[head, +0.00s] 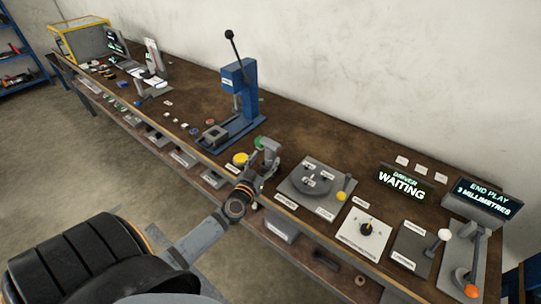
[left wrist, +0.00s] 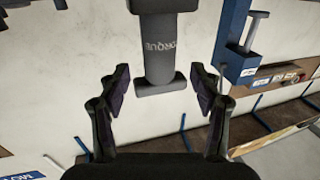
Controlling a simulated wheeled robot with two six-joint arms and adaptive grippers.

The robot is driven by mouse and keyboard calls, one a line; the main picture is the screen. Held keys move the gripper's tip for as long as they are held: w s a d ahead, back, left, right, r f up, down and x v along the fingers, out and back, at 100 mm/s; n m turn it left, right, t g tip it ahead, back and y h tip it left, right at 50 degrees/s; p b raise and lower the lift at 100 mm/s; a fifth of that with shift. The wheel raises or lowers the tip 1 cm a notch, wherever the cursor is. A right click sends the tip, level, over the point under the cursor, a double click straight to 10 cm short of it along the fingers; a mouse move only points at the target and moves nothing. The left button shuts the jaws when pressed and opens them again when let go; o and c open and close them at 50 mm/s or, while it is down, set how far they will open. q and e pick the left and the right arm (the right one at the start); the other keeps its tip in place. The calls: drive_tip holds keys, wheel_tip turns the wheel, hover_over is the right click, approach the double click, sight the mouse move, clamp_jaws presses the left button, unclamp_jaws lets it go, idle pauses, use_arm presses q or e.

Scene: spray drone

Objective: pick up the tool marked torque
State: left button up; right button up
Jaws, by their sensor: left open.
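The tool marked torque (left wrist: 158,66) is a dark grey cylinder with a wider bar at its lower end in the left wrist view. My left gripper (left wrist: 160,84) is open, with one finger on each side of the tool's lower end and gaps showing on both sides. My right gripper is not in view.
The blue lever press (head: 238,90) stands behind and left of my gripper. A yellow round button (head: 240,159) is close on its left. A grey dial plate (head: 315,183) is close on its right. A screen (head: 402,186) reads "driver waiting". The brown bench (head: 300,140) has free room at the back.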

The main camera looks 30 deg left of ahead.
sight(268, 155)
use_arm(q)
drive_tip(key=w, duration=0.3)
drive_tip(key=w+a, duration=0.1)
drive_tip(key=w, duration=0.1)
drive_tip(key=shift+w+b, duration=0.1)
drive_tip(key=shift+b, duration=0.25)
drive_tip(key=shift+r, duration=0.1)
drive_tip(key=shift+c, duration=1.1)
clamp_jaws()
